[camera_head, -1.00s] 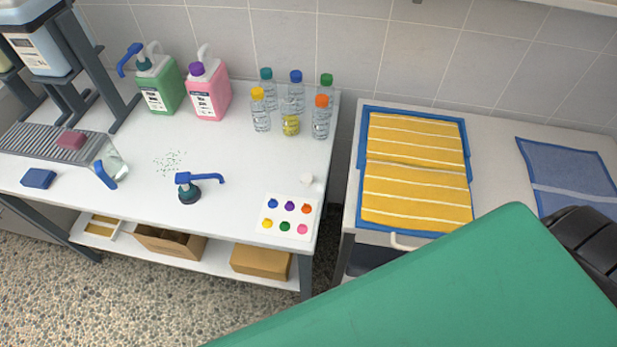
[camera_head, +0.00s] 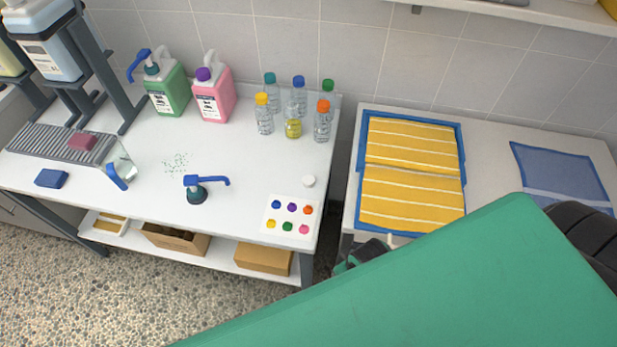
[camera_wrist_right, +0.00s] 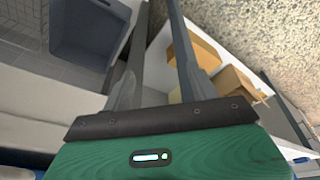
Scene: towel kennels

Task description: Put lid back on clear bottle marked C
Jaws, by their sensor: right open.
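Several clear bottles stand grouped at the back right of the white table. An uncapped-looking bottle (camera_head: 293,129) with yellow contents stands in the front row, between a yellow-capped bottle (camera_head: 264,118) and an orange-capped bottle (camera_head: 323,124). Behind are teal-capped (camera_head: 271,88), blue-capped (camera_head: 298,88) and green-capped (camera_head: 327,92) bottles. I cannot read a letter C on any of them. A small white lid (camera_head: 308,181) lies on the table in front of them. My right gripper (camera_wrist_right: 158,20) is open and empty, well away from the bottles. My left gripper is out of view.
A card with coloured dots (camera_head: 290,218) lies near the table's front right corner. Green (camera_head: 168,92) and pink (camera_head: 213,97) jugs stand at the back.

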